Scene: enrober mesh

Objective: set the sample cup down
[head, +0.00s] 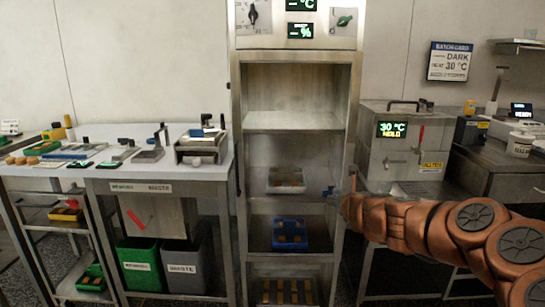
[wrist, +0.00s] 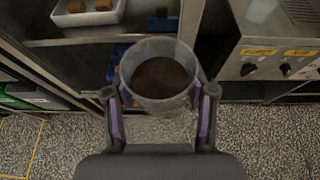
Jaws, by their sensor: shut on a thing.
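The sample cup (wrist: 160,76) is a clear round cup with dark brown content at its bottom. It shows in the wrist view, its open mouth towards the camera. My gripper (wrist: 160,97) is shut on the cup, with one purple-lined finger on each side. The floor shows beneath and behind it, so the cup is held in the air. In the head view my copper arm reaches in from the right to the right upright of the steel rack (head: 347,135). There the cup and fingers are too small to make out.
The rack holds a white tray (head: 286,187), a blue tray (head: 290,246) and a low tray of brown bars. A steel cabinet (head: 402,160) reading 30 °C HOLD stands right. A bench (head: 150,174) with several tools stands left, with green and grey bins (head: 182,280) below.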

